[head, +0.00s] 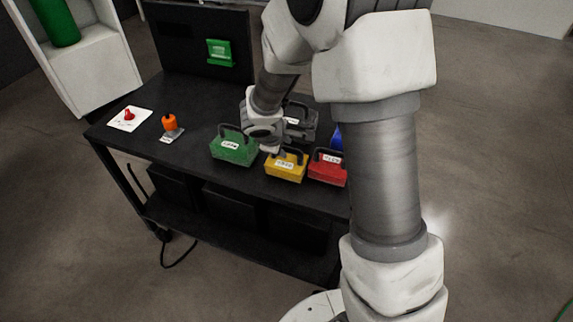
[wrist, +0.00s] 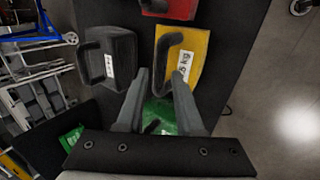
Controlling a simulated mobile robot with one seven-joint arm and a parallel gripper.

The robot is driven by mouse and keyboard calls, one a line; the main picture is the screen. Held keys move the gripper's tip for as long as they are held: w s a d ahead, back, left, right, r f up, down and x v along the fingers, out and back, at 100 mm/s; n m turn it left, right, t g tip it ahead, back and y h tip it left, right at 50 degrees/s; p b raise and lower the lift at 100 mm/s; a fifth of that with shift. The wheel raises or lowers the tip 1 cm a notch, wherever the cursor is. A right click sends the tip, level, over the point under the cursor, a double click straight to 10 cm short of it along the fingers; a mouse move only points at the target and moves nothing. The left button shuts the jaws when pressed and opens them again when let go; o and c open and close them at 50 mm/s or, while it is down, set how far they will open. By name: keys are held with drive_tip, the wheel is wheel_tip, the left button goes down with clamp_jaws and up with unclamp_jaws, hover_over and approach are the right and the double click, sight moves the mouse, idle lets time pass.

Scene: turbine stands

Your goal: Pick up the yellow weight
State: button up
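The yellow weight (head: 284,174) sits on the black cart between the green weight (head: 233,152) and the red weight (head: 327,174), with a dark handle and white label. In the wrist view the yellow weight (wrist: 196,45) lies ahead of the fingertips, its handle on its left side. My gripper (wrist: 161,76) is open, its two fingers apart with nothing held between them. The green weight (wrist: 163,112) shows below and between the fingers. In the head view my gripper (head: 268,145) is above the cart near the green and yellow weights; its fingertips are hard to make out.
A dark grey weight (wrist: 108,58) stands beside the yellow one. A blue item (head: 336,137) is partly hidden behind my arm. An orange object (head: 169,122) and a red knob on a white plate (head: 130,118) are at the cart's left. A dark panel rises at the back.

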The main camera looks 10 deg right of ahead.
sight(286, 148)
drive_tip(key=x, duration=0.4)
drive_tip(key=shift+w+a+f, duration=0.1)
drive_tip(key=shift+w+f, duration=0.1)
clamp_jaws()
drive_tip(key=shift+r, duration=0.1)
idle(1.1)
